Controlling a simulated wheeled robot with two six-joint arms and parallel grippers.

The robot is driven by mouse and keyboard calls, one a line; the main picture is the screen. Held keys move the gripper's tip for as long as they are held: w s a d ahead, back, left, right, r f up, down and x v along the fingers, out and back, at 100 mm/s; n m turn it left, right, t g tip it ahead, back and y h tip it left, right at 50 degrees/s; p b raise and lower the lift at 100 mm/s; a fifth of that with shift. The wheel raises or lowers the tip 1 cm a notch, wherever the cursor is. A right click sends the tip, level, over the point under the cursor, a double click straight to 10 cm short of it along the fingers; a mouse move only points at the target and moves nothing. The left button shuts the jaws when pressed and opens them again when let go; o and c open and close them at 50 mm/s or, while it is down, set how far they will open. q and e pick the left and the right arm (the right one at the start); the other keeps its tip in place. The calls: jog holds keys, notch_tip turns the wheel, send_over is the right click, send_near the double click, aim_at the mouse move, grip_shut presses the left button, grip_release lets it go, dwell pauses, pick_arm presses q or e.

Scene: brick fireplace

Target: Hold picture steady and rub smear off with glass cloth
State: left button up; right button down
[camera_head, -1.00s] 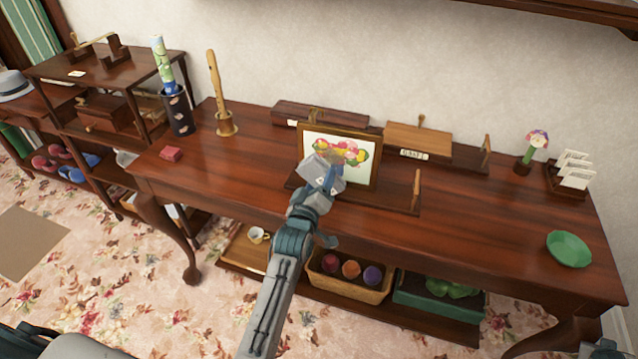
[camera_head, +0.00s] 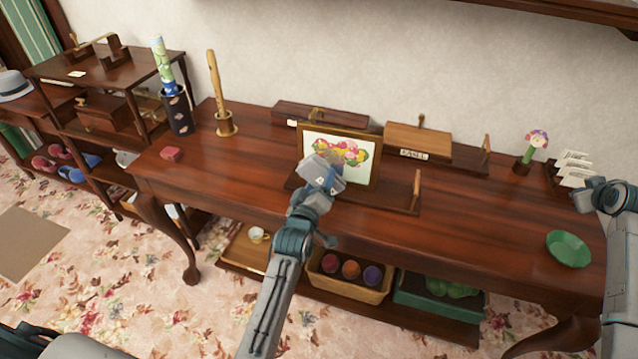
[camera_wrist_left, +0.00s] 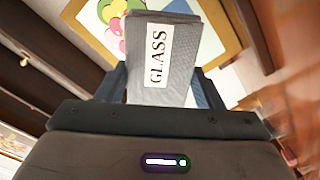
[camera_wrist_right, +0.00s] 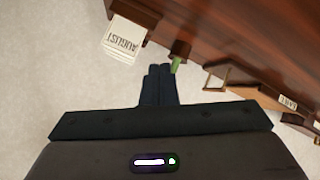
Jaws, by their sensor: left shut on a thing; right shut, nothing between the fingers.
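The framed picture (camera_head: 350,147), colourful fruit or flowers in a brown frame, stands on a dark wooden stand (camera_head: 400,198) on the table. My left gripper (camera_head: 321,172) is shut on a grey glass cloth (camera_wrist_left: 172,50) labelled GLASS, in front of the picture's lower left. The picture's gold frame (camera_wrist_left: 225,18) shows behind the cloth in the left wrist view; I cannot tell whether cloth and glass touch. No smear is clearly visible. My right gripper (camera_wrist_right: 160,85) is shut and empty, above the table's right end, apart from the picture.
A card rack (camera_head: 576,168), a flower ornament (camera_head: 537,142) and a green dish (camera_head: 568,249) are near my right arm. A wooden flute (camera_head: 215,85) stands upright at left. The table's right middle is clear.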

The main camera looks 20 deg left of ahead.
jog(key=w+a+r+n+y, duration=0.45)
jog(key=a+r, duration=0.25)
jog(key=a, duration=0.4)
jog(key=a+f+n+g+y, duration=0.1)
jog(key=a+f+g, duration=0.1)
jog(key=a, duration=0.8)
jog(key=a+f+n+g+y, duration=0.1)
jog(key=a+f+g, duration=0.1)
jog(key=a, duration=0.8)
jog(key=s+a+n+g+y, duration=0.2)
jog(key=s+a, duration=0.1)
jog(key=a, duration=0.9)
jog(key=s+a+f+n+g, duration=0.1)
jog(key=s+f, duration=0.1)
jog(key=s+a+f+n+g, duration=0.1)
jog(key=s+f+g, duration=0.1)
jog(key=s+a+f+n+g+h, duration=0.1)
jog(key=s+f, duration=0.1)
jog(key=f, duration=0.1)
jog(key=shift+s+a+n, duration=0.15)
jog(key=shift+s+n, duration=0.1)
jog(key=shift+f, duration=2.15)
jog(key=shift+f, duration=0.8)
